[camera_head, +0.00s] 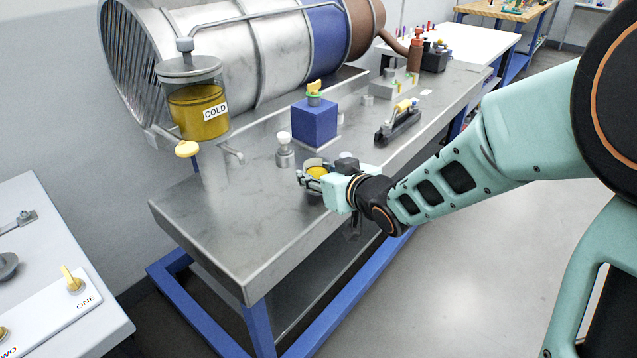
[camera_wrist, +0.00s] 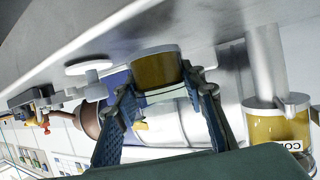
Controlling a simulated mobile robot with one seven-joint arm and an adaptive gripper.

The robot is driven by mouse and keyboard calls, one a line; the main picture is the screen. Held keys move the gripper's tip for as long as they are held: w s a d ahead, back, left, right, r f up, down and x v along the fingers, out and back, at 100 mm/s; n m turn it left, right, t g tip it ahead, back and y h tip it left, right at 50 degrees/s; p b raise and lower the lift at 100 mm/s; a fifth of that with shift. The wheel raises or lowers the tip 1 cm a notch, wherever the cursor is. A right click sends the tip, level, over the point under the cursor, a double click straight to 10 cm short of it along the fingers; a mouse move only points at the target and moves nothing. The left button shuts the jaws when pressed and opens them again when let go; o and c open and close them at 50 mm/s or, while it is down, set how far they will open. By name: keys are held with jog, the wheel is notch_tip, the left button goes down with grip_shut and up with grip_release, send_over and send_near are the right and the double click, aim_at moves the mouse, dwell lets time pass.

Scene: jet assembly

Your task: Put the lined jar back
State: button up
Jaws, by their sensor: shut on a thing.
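A small jar with amber contents (camera_head: 317,171) is between the fingers of my gripper (camera_head: 312,178), above the metal bench near its front edge. In the wrist view the jar (camera_wrist: 158,70) shows amber with a pale band along its lower edge; the two fingers of my gripper (camera_wrist: 158,98) close on it from both sides. I cannot make out lines on it. Part of it is hidden by the gripper in the head view.
The metal bench (camera_head: 235,220) is bare at its front left. A blue block (camera_head: 314,122), a small white-topped post (camera_head: 284,150) and a black holder (camera_head: 397,124) stand beyond my gripper. A large jet engine (camera_head: 250,50) lies along the back. A white panel (camera_head: 60,310) is at the left.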

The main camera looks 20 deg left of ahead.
jog(key=shift+f, duration=0.65)
jog(key=shift+f, duration=0.15)
jog(key=shift+f+b, duration=0.15)
jog(key=shift+b, duration=0.15)
jog(key=o, duration=1.3)
